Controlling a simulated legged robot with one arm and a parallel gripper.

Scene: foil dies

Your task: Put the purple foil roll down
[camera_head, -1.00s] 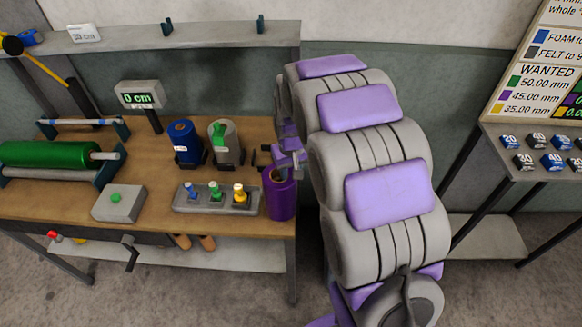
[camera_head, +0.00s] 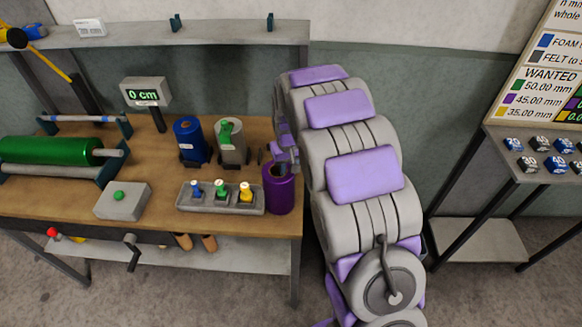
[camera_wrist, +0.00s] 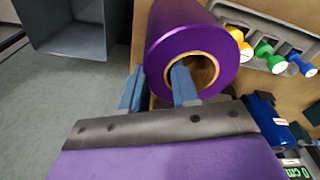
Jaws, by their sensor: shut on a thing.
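The purple foil roll (camera_head: 279,190) is upright at the right end of the workbench, close beside the tray of coloured pegs. My gripper (camera_head: 284,160) is at its top rim, partly hidden by my arm. In the wrist view, my gripper (camera_wrist: 157,88) is shut on the wall of the purple foil roll (camera_wrist: 183,33), one finger inside the brown core and one outside. The roll's base is near the bench's front right corner. I cannot tell whether it touches the bench top (camera_head: 152,200).
The peg tray (camera_head: 220,207) stands just left of the roll. A blue roll (camera_head: 188,142) and a grey roll (camera_head: 231,145) stand behind. A green roll (camera_head: 48,151) lies at left. A grey bin (camera_wrist: 75,35) is beside the bench. The front left bench top has some clear room.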

